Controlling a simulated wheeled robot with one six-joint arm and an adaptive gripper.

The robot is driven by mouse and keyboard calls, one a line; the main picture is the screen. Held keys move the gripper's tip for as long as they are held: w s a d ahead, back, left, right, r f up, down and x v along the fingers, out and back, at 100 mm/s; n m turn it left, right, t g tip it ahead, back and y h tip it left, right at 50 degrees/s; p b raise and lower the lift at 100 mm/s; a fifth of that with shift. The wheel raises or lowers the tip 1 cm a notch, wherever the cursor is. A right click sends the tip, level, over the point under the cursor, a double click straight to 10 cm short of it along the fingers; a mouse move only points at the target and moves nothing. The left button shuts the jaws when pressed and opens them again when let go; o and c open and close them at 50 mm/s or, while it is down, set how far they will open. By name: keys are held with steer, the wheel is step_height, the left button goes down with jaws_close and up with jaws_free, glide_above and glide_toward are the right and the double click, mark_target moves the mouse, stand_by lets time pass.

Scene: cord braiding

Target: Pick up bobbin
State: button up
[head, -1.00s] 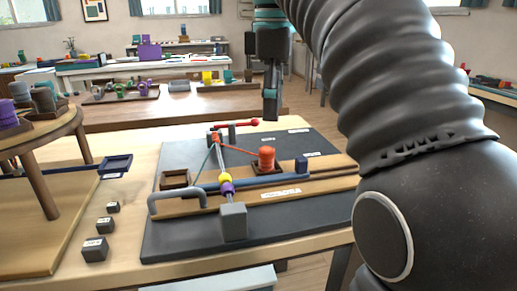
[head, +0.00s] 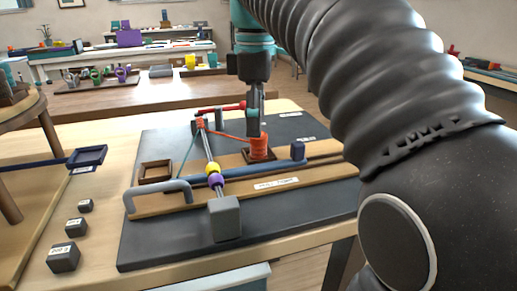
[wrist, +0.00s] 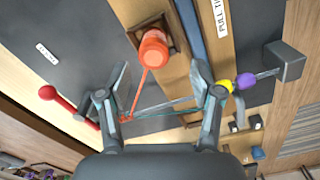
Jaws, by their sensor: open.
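An orange bobbin (head: 259,148) stands upright in a small brown square holder on the dark braiding board (head: 160,240). An orange cord runs from it to the red-topped post at the left. In the wrist view the bobbin (wrist: 154,50) is beyond my fingertips, between their lines. My gripper (head: 255,125) is just above and behind the bobbin in the head view. In the wrist view my gripper (wrist: 162,72) is open, fingers spread, with nothing held; the orange cord passes between the fingers. I cannot tell whether a finger touches the bobbin.
An empty brown holder (head: 155,172) lies at the left of the board. A grey bent handle (head: 158,195), a blue rail (head: 265,168) and a grey block (head: 225,220) stand nearby. Yellow (head: 212,168) and purple (head: 216,180) beads sit on the braid. A red-knobbed lever (head: 222,109) lies behind.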

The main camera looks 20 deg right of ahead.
mark_target(258, 140)
steer(key=f, duration=0.3)
steer(key=f+b, duration=0.1)
steer(key=f, duration=0.1)
steer(key=shift+w+d+f, duration=0.1)
steer(key=shift+w+d, duration=0.15)
steer(key=shift+d, duration=0.05)
jaws_close()
